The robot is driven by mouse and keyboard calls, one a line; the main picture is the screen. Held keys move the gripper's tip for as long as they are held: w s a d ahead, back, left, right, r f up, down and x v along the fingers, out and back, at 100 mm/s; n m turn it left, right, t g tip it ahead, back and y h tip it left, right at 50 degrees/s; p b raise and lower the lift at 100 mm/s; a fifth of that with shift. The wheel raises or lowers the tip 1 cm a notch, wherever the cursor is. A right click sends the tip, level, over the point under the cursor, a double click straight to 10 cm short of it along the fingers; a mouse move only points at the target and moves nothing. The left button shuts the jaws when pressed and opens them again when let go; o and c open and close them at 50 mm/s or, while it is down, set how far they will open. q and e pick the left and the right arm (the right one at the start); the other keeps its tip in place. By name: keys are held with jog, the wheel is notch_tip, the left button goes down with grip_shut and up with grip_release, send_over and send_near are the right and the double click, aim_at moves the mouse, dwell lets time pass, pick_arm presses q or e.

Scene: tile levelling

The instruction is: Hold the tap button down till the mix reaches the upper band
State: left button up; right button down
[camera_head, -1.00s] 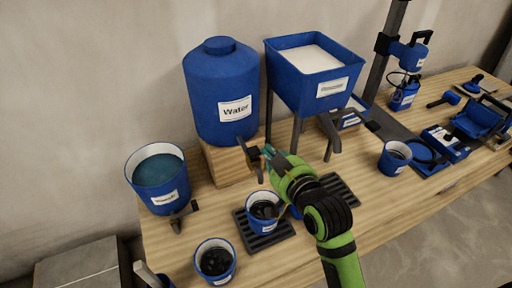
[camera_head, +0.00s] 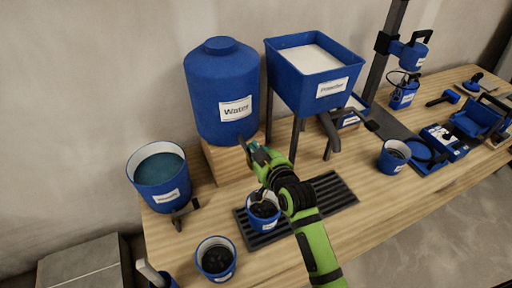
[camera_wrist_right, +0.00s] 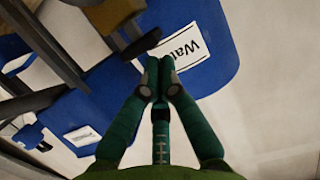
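The blue tank labelled Water (camera_head: 222,82) stands on a wooden block at the back of the bench. It also fills the upper part of the right wrist view (camera_wrist_right: 205,72). Its dark tap (camera_wrist_right: 140,46) shows just beyond my fingertips there; the button cannot be made out. My right gripper (camera_head: 250,148) is at the tap, and in the right wrist view its green fingers (camera_wrist_right: 158,68) are together with nothing visible between them. A blue bucket (camera_head: 263,224) with dark contents stands on the grate below, partly behind my arm. No level band is readable. My left gripper is not in view.
A blue powder hopper (camera_head: 314,83) on legs stands right of the tank. A water-filled bucket (camera_head: 160,190) is at left, another bucket (camera_head: 216,272) at the front edge. The slotted grate (camera_head: 333,190) is empty to the right of my arm. Several tools lie further right.

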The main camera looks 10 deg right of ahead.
jog(key=shift+f, duration=0.1)
jog(key=shift+f, duration=0.85)
dwell(1.1)
dwell(2.2)
